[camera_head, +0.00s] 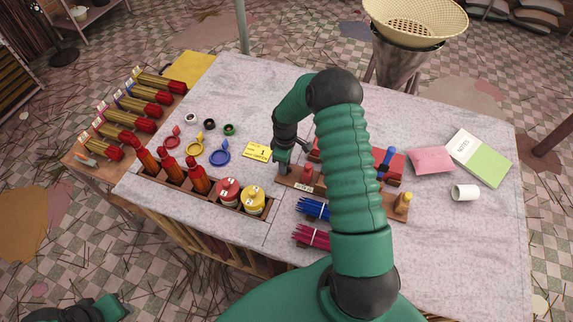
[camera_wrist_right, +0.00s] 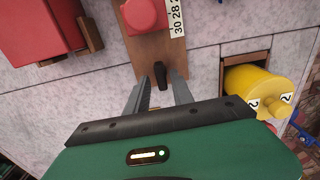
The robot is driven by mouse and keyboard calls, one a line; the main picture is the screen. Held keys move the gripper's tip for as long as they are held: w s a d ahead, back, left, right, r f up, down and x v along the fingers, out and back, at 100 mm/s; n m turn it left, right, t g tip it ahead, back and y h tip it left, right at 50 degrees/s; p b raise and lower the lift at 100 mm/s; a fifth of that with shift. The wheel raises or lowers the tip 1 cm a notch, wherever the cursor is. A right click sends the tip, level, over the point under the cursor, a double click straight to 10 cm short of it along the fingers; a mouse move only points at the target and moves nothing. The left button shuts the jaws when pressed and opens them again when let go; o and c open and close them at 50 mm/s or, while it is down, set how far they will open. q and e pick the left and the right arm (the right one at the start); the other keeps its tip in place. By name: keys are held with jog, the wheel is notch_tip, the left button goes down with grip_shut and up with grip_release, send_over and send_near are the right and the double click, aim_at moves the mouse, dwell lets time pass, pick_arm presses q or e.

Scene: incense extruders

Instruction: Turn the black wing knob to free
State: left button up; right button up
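The black wing knob (camera_wrist_right: 160,74) is on a wooden board (camera_wrist_right: 150,48) in the right wrist view. My right gripper (camera_wrist_right: 160,88) is open, with one finger on each side of the knob and visible gaps between. I cannot tell how far its tips are above the board. In the head view, my right gripper (camera_head: 282,160) is at the left end of the board (camera_head: 325,191), and the knob is too small or hidden to make out there. Part of my left arm shows at the bottom left corner; its fingers are not seen.
A red round part (camera_wrist_right: 145,14) and a number scale (camera_wrist_right: 177,17) are on the board. A yellow jar (camera_wrist_right: 250,90) in a rack is close by on the right. A yellow card (camera_head: 257,151) lies left of my gripper. Blue sticks (camera_head: 313,209) lie in front of the board.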

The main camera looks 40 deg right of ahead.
jog(key=shift+o, duration=0.3)
jog(key=shift+f, duration=0.1)
jog(key=shift+s+d+r, duration=0.1)
jog(key=shift+r, duration=0.35)
notch_tip(320, 180, up, 16)
jog(key=b, duration=0.2)
jog(key=shift+f, duration=0.1)
